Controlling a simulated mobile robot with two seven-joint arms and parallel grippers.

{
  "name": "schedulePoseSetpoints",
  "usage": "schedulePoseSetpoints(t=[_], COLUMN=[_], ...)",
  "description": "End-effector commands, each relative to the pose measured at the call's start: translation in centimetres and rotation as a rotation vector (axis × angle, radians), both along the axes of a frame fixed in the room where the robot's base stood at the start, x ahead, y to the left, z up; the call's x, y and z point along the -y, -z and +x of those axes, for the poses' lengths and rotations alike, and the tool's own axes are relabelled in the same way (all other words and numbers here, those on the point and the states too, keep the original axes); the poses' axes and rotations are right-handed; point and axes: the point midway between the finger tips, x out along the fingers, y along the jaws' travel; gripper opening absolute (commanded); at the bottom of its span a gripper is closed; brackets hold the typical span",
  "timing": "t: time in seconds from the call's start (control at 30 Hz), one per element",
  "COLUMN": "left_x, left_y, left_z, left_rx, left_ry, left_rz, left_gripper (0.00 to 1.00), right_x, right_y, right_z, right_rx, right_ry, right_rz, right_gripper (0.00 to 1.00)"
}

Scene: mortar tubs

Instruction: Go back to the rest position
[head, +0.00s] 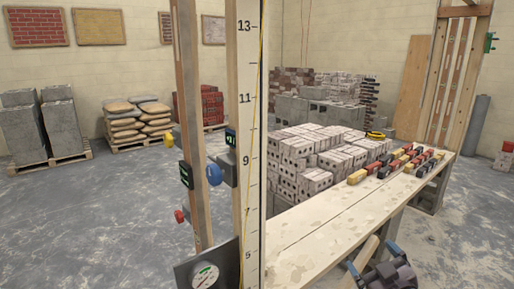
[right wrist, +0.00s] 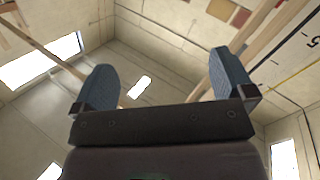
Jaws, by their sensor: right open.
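My right gripper (head: 372,260) is at the bottom right of the head view, in front of the plank bench. Its two blue finger pads stand wide apart, with nothing seen between them. In the right wrist view the same gripper (right wrist: 165,80) is open and empty, with walls and bright openings behind it. My left gripper is not in the head view.
A plank bench (head: 330,222) runs to the back right, with several small coloured blocks (head: 385,170) on its far end. A tall numbered board (head: 247,120) stands close in front. Stacked bricks (head: 305,160) are behind the bench. The grey floor (head: 90,220) at left is clear.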

Motion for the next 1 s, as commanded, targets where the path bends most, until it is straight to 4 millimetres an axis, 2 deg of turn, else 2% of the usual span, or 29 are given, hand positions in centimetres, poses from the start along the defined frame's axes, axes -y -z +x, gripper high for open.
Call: schedulePoseSetpoints(t=[0.03, 0.2, 0.4, 0.5, 0.6, 0.7, 0.83, 1.0], left_x=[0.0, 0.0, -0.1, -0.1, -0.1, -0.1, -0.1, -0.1], left_y=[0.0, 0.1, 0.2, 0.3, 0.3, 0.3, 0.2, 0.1], left_z=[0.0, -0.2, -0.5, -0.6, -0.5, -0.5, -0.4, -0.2], left_rx=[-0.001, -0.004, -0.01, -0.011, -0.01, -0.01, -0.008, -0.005], left_ry=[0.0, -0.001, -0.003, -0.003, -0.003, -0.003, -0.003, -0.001], left_rz=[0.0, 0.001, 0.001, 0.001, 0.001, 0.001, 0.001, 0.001], left_gripper=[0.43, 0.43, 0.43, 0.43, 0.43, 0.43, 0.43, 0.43], right_x=[0.1, 0.2, 0.2, 0.3, 0.4, 0.6, 0.8, 0.8], right_y=[3.0, 10.7, 18.0, 20.7, 22.6, 23.7, 24.3, 24.3], right_z=[-1.7, -7.4, -15.2, -19.0, -22.0, -24.1, -25.3, -25.3], right_rx=[-0.063, -0.228, -0.402, -0.475, -0.532, -0.568, -0.589, -0.591], right_ry=[0.016, 0.073, 0.163, 0.206, 0.239, 0.259, 0.269, 0.269], right_rz=[0.041, 0.15, 0.238, 0.27, 0.287, 0.292, 0.29, 0.288], right_gripper=[1.0, 1.0, 1.0, 1.0, 1.0, 1.0, 1.0, 1.0])
